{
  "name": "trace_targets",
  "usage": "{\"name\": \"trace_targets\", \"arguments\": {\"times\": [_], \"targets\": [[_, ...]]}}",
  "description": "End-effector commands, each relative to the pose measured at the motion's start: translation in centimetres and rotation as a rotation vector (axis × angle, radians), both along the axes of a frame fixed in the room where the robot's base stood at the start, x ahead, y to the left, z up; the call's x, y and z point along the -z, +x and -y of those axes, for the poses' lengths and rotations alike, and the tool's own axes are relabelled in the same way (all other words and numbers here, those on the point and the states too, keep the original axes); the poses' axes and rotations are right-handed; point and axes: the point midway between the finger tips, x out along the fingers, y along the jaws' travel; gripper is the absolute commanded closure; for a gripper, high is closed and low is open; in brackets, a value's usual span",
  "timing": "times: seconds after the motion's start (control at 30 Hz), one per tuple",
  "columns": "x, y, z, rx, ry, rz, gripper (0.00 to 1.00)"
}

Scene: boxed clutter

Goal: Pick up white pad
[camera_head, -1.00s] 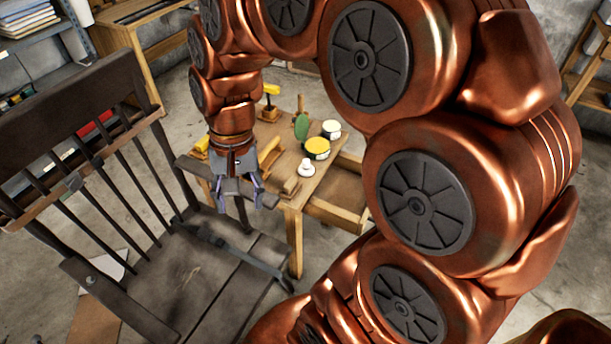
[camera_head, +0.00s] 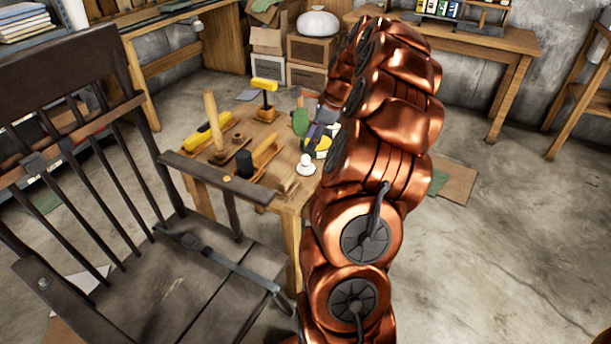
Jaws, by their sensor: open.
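A small white round piece with a knob on top, the only thing on the small wooden table (camera_head: 200,203) that could be the white pad (camera_head: 305,166), stands upright near the table's right front edge. My gripper (camera_head: 318,140) is open, above the yellow-topped can (camera_head: 322,152), a little behind and to the right of the white piece. My arm hides part of the gripper and the table's right side. I cannot tell whether the fingers touch the can.
A yellow-headed mallet (camera_head: 265,85), a yellow plane-like tool (camera_head: 208,132), a black cylinder (camera_head: 244,164) and a green oval piece (camera_head: 300,122) crowd the table. A dark wooden chair (camera_head: 190,290) stands in front at left. Floor at right is mostly clear.

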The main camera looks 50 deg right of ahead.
Motion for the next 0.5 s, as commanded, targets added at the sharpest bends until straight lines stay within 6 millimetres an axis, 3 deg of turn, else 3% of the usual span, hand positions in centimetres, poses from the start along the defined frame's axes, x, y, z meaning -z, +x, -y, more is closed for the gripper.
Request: {"name": "trace_targets", "arguments": {"times": [0.13,0.5], "targets": [[1.5,-0.4,2.0,0.079,0.013,-0.007,0.44],[4.0,0.4,1.4,0.087,0.015,-0.009,0.44]]}}
